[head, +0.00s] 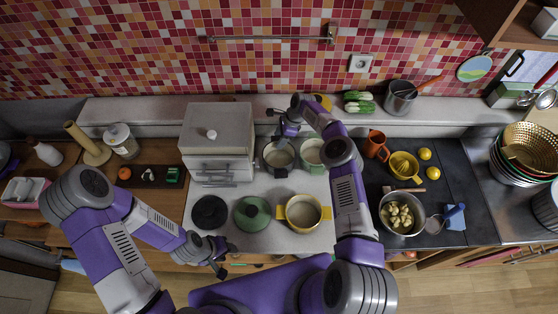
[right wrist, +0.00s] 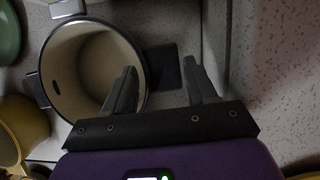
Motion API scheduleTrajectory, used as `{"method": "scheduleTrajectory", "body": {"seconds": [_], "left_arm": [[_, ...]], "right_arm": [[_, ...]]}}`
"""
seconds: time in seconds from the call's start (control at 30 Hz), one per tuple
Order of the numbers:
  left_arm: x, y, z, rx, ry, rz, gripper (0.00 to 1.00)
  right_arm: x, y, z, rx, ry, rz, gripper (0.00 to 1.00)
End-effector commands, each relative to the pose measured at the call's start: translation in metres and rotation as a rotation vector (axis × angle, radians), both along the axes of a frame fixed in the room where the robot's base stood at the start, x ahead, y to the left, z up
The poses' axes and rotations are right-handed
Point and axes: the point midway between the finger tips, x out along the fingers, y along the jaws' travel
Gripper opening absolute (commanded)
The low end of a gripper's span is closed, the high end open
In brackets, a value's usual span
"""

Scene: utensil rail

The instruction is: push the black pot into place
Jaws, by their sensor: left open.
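My right gripper (head: 281,138) is at the pot's back side in the head view. In the right wrist view the right gripper (right wrist: 160,66) has its fingers apart, with one overlapping the pot's near rim and the other outside it. I cannot tell whether they touch. My left gripper (head: 220,269) is open and empty near the counter's front edge.
A green pot (head: 312,152) stands close to the black pot's right. A yellow pot (head: 303,213), a green lid (head: 252,214) and a black lid (head: 209,212) are in front. A white cabinet (head: 217,140) stands to the left. A rail (head: 270,39) hangs on the tiled wall.

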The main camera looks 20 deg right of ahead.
Motion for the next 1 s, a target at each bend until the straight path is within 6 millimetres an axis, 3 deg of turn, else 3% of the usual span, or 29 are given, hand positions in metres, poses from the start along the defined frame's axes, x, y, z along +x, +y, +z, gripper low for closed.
{"method": "scheduleTrajectory", "body": {"seconds": [0.03,0.37,0.67,1.0], "left_arm": [[0.0,0.0,0.0,0.0,0.0,0.0,0.43],[0.0,0.0,0.0,0.0,0.0,0.0,0.43],[0.0,0.0,0.004,0.0,0.0,0.0,0.43],[0.0,0.0,0.038,0.0,0.0,0.0,0.43]], "right_arm": [[0.0,0.0,0.0,0.0,0.0,0.0,0.49],[0.0,0.0,0.0,0.0,0.0,0.0,0.0],[0.0,0.0,0.006,0.001,-0.001,0.0,0.0],[0.001,0.0,0.064,-0.001,-0.004,0.0,0.0]]}}
